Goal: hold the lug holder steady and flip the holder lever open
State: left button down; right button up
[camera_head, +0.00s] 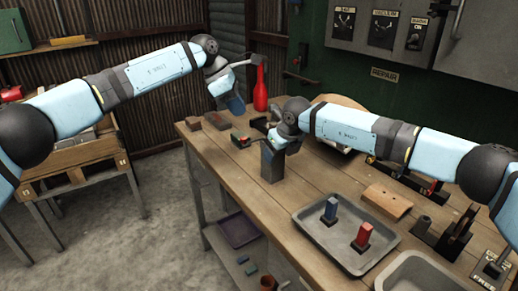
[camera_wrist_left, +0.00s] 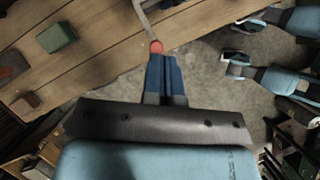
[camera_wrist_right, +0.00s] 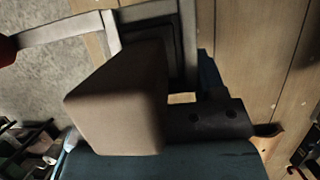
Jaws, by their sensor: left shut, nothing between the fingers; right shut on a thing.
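The lug holder (camera_head: 272,165) is a grey upright block on the workbench. It fills much of the right wrist view (camera_wrist_right: 115,100), with a grey lever arm (camera_wrist_right: 60,30) running left to a red knob (camera_wrist_right: 6,48). The red knob also shows in the left wrist view (camera_wrist_left: 156,47), at the end of a thin bar, right by the fingertips. My right gripper (camera_head: 274,144) is shut on the lug holder at its top; the fingertips are mostly hidden. My left gripper (camera_head: 237,108) is shut and empty, pointing down near the knob. I cannot tell whether it touches the knob.
A grey tray (camera_head: 318,254) with a blue and a red lug stands to the right. Brown blocks (camera_head: 215,120) and a red bottle (camera_head: 261,88) are at the back left. A wooden piece (camera_head: 387,201) lies beyond the tray. The front left bench top is clear.

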pick_arm(q)
jog(key=s+d+r+n+t+h, duration=0.3)
jog(key=s+d+n+t+h, duration=0.15)
jog(key=n+h, duration=0.35)
jog(key=s+d+r+n+t+h, duration=0.4)
jog(key=d+n+t+h, duration=0.15)
jog(key=n, duration=0.35)
jog(key=s+a+f+n+t+y, duration=0.3)
jog(key=a+f+n+y, duration=0.3)
jog(key=n, duration=1.1)
jog(key=s+a+f+n+t+y, duration=0.4)
jog(key=f+n+y, duration=0.5)
jog(key=n, duration=0.9)
jog(key=shift+s+a+f, duration=0.65)
jog(key=shift+s+a, duration=0.15)
jog(key=shift+a, duration=0.3)
jog(key=shift+w, duration=0.1)
